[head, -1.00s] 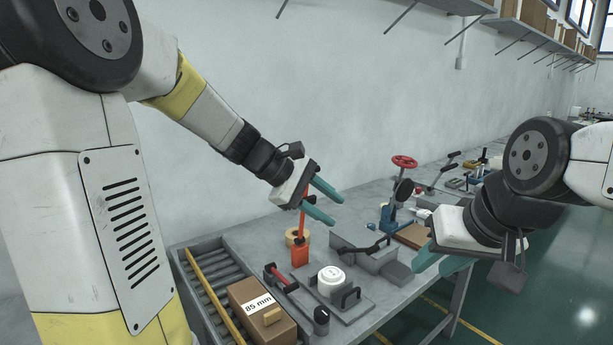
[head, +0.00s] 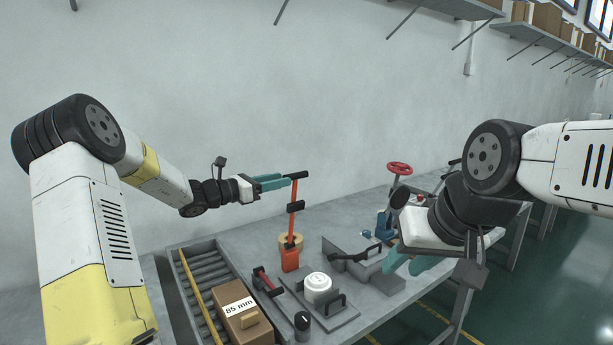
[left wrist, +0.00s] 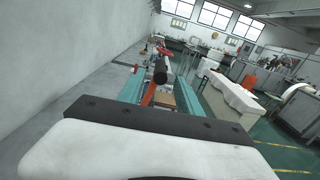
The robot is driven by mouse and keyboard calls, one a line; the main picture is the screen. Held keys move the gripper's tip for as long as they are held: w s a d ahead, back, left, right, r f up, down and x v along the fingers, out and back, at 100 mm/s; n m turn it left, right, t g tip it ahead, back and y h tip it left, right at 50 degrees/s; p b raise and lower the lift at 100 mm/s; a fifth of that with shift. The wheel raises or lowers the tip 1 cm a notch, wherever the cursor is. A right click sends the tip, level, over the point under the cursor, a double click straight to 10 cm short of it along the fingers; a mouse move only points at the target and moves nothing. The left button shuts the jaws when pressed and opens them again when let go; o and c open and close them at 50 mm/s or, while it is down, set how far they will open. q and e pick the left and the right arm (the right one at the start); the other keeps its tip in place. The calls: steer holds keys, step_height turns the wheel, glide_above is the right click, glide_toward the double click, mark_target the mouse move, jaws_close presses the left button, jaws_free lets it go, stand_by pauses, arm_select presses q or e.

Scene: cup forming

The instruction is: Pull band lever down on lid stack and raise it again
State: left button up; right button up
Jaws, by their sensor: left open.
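A white round lid stack (head: 317,287) sits on a grey plate, right of and nearer than that base. My left gripper (head: 288,181) is open at handle height, its teal fingertips just left of and at the handle. In the left wrist view the black handle end (left wrist: 160,75) shows between the two fingers; I cannot tell whether they touch it. My right gripper (head: 408,262) is open and empty over the bench's right side.
A brown box marked 85 mm (head: 238,308) lies on the roller tray (head: 207,282) at left. A red handwheel (head: 399,168) rises farther back.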

mark_target(293, 177)
arm_select(q)
steer(key=x, duration=0.8)
jaws_close()
steer(key=shift+a, duration=0.1)
stand_by(1.3)
